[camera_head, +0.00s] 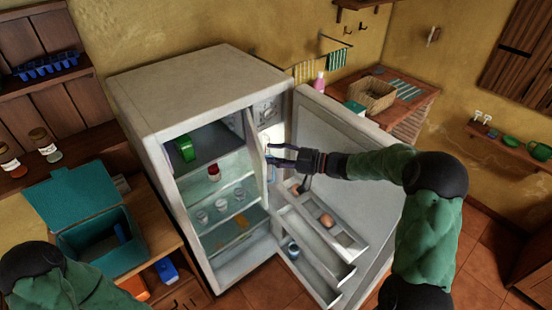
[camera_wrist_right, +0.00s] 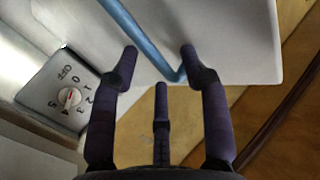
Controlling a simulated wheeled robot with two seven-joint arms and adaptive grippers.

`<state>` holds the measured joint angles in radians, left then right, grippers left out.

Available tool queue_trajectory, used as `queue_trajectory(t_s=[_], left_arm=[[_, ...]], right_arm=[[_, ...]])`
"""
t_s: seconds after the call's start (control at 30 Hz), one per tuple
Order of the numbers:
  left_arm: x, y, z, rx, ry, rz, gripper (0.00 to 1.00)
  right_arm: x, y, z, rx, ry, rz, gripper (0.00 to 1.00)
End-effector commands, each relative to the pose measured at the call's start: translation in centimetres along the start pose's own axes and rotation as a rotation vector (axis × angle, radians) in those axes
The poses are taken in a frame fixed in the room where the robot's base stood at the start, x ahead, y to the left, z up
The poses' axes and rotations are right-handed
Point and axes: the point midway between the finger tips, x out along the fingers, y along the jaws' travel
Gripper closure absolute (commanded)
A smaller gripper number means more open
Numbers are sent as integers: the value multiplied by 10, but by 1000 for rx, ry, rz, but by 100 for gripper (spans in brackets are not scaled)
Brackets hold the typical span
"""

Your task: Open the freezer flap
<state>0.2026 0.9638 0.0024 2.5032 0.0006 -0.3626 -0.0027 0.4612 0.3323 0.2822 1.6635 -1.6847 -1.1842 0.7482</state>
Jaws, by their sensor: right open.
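The white fridge (camera_head: 190,90) stands with its main door (camera_head: 330,135) swung open to the right. The freezer flap (camera_head: 255,145) is a narrow white panel, seen nearly edge-on and swung outward. The dark freezer compartment (camera_head: 212,147) behind it is exposed, with a green box (camera_head: 185,149) inside. In the right wrist view the flap (camera_wrist_right: 220,35) has a blue bar handle (camera_wrist_right: 135,35). My right gripper (camera_head: 270,155) is open beside the flap; in the wrist view its fingers (camera_wrist_right: 158,65) are spread near the handle. Contact cannot be told. My left gripper is out of view.
A numbered dial (camera_wrist_right: 68,97) is beside the flap. Glass shelves below hold several jars (camera_head: 220,204). Door racks (camera_head: 315,235) with an egg extend low on the right. A teal box (camera_head: 75,195) stands left of the fridge; a wooden counter (camera_head: 415,90) is behind the door.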

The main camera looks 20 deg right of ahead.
Motion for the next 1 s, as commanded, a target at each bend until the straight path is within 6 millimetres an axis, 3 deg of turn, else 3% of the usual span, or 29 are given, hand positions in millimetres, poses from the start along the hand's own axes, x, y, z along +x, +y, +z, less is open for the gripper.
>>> queue_trajectory(t_s=[0.03, 0.33, 0.47, 0.5, 1.0], left_arm=[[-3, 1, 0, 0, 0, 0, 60], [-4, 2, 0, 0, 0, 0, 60], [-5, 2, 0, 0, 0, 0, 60], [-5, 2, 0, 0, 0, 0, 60], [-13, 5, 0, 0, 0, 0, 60]], right_arm=[[-5, 9, -58, -55, 69, 13, 60], [-6, 8, -71, -52, 69, 12, 60], [-6, 8, -71, -51, 69, 12, 60], [1, -1, -16, -15, -45, -4, 60], [-19, 15, -6, -8, -56, -3, 60]])
